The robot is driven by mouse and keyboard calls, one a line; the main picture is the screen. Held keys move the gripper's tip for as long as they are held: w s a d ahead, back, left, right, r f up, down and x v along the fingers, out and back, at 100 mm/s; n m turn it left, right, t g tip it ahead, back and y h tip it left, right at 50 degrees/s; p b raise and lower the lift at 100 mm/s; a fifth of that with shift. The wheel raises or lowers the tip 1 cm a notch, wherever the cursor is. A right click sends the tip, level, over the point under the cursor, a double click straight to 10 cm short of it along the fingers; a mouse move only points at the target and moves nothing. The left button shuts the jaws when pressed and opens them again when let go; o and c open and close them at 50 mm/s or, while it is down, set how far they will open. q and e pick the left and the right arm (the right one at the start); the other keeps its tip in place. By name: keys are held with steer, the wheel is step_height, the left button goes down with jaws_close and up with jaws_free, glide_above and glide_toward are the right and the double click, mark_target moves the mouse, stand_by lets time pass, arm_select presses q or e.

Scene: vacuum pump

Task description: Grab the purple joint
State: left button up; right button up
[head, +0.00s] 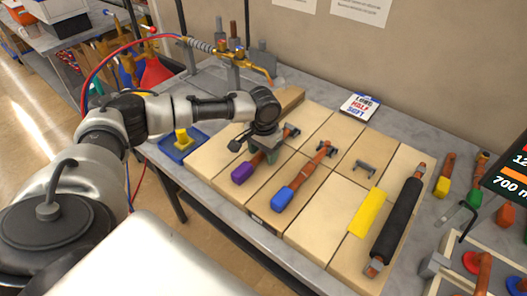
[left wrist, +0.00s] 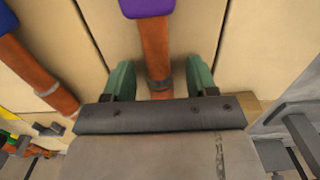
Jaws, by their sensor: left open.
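The purple joint is a copper-coloured pipe with a purple end (head: 244,171), lying on the wooden board. In the left wrist view its purple end (left wrist: 147,7) is at the top edge, and its pipe (left wrist: 155,48) runs down between the green fingers. My left gripper (head: 264,145) is over the pipe, above and right of the purple end in the head view. It is open, with a finger on each side of the pipe (left wrist: 160,78) and a visible gap on both sides. The far part of the joint is partly hidden by the gripper. My right gripper is not in view.
A blue-ended joint (head: 285,196) lies close on the right. Farther right are a yellow strip (head: 367,213) and a black-sleeved roller (head: 398,222). A blue tray with a yellow piece (head: 183,137) stands left of the board. A brass pipe assembly (head: 225,52) is behind.

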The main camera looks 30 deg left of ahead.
arm_select(q)
steer(key=shift+c, duration=0.3)
jaws_close()
steer(key=shift+r, duration=0.1)
steer(key=shift+w, duration=0.1)
